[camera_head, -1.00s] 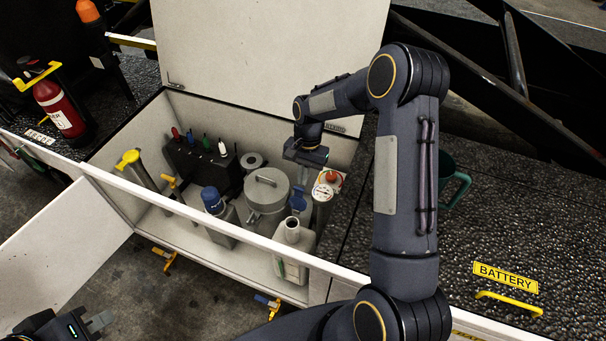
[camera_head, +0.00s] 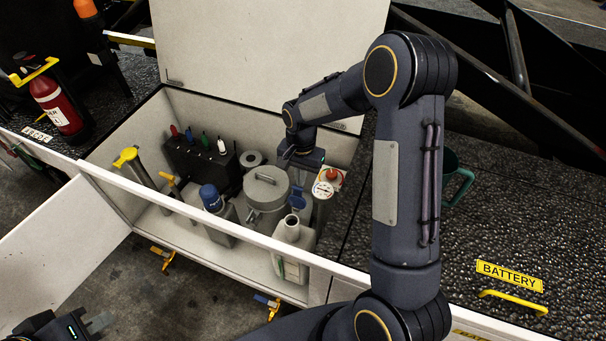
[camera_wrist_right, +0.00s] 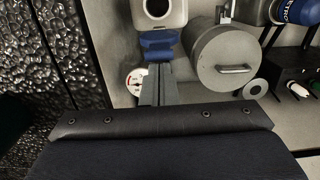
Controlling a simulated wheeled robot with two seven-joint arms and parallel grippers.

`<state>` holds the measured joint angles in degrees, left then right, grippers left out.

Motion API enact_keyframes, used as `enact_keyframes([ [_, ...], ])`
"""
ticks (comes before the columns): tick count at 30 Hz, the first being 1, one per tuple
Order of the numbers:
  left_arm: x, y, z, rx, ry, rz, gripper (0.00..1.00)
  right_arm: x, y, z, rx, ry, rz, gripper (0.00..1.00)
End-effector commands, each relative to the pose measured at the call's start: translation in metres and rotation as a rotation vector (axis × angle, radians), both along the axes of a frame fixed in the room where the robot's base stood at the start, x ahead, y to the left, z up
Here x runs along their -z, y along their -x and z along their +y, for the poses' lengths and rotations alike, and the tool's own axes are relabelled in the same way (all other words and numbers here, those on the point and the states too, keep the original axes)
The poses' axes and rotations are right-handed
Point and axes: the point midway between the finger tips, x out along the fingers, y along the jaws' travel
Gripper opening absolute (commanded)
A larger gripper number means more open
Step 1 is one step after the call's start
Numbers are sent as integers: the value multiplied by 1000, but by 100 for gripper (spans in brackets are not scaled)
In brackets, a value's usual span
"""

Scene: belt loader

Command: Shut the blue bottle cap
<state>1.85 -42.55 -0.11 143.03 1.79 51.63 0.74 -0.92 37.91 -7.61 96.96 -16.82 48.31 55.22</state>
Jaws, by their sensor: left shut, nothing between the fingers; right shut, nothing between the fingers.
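The blue cap (camera_head: 298,198) stands open behind the neck of a grey bottle (camera_head: 291,262) in the open white compartment. The bottle's round mouth (camera_head: 292,221) is uncovered. In the right wrist view the blue cap (camera_wrist_right: 158,44) lies between the bottle mouth (camera_wrist_right: 157,8) and my fingertips. My right gripper (camera_wrist_right: 158,70) is shut and empty, its tips right at the cap's edge; I cannot tell whether they touch. My left gripper (camera_head: 100,323) is shut and empty at the lower left, outside the compartment.
A grey lidded canister (camera_head: 266,190) stands left of the cap, and a pressure gauge (camera_head: 323,190) right of it.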

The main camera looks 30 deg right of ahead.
Motion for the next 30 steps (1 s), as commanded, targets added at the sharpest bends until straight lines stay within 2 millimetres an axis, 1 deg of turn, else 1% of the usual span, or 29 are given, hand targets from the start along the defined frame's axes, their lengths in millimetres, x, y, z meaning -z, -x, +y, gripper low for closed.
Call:
enact_keyframes([
  [1, 8, 0, 0, 0, 0, 0, 0, 2, 3, 5, -6, 21, -19, 0],
  [5, 26, 0, 0, 0, 0, 0, 0, 3, 11, 14, -10, 90, -85, 0],
  [9, 49, 0, 0, 0, 0, 0, 0, 3, 22, 27, -11, 174, -165, 0],
  [13, 56, 0, 0, 0, 0, 0, 0, 1, 32, 37, -4, 183, -175, 0],
  [17, 67, 0, 0, 0, 0, 0, 0, 5, 42, 48, -4, 187, -176, 0],
  [20, 88, 0, 0, 0, 0, 0, 0, 13, 50, 58, -12, 233, -215, 0],
  [21, 98, 0, 0, 0, 0, 0, 0, 17, 53, 62, -15, 262, -240, 0],
  [23, 113, 0, 0, 0, 0, 0, 0, 21, 57, 65, -15, 304, -280, 0],
  [30, 177, 0, 0, 0, 0, 0, 0, 39, 68, 78, -13, 472, -431, 0],
])
